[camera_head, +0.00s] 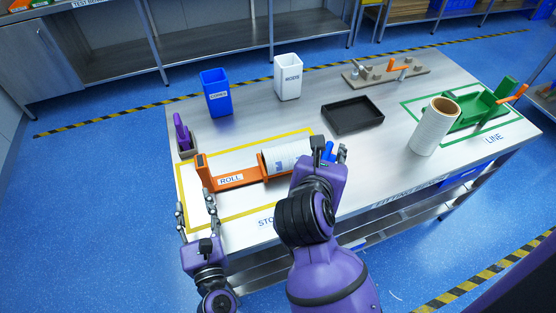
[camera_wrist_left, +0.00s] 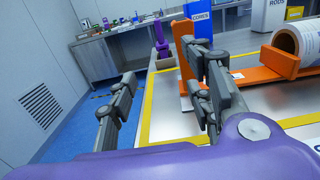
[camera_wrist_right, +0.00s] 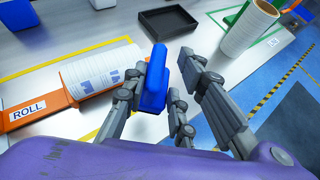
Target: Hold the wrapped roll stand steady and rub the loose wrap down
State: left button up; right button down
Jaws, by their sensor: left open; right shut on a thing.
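The orange roll stand (camera_head: 247,178), labelled ROLL, lies inside the yellow outline on the table. A white wrapped roll (camera_head: 283,158) with blue marks rests at its right end. The roll also shows in the right wrist view (camera_wrist_right: 88,75); I cannot tell where its wrap is loose. My left gripper (camera_head: 196,205) is open and empty in front of the stand's upright left end, apart from it. My right gripper (camera_head: 330,153) is shut on a blue tool (camera_wrist_right: 156,80), just right of the roll. In the head view my right arm hides part of the roll's near side.
A blue bin (camera_head: 216,95), a white bin (camera_head: 288,78) and a black tray (camera_head: 352,115) stand behind. A purple-handled item (camera_head: 181,133) stands at the left edge. A big white roll (camera_head: 434,127) and green fixture (camera_head: 480,108) are at right. The front-centre table is mostly clear.

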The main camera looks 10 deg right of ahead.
aim_at(206, 180)
pick_arm(q)
jog(key=d, duration=0.2)
jog(key=d+h, duration=0.1)
jog(key=d, duration=0.1)
jog(key=shift+s+f, duration=0.15)
jog(key=w, duration=0.4)
jog(key=w+a, duration=0.1)
jog(key=w, duration=0.2)
jog(key=w+a, duration=0.1)
jog(key=w, duration=0.3)
jog(key=shift+w, duration=0.3)
grip_shut()
jog(key=shift+d+f, duration=0.1)
jog(key=shift+f, duration=0.1)
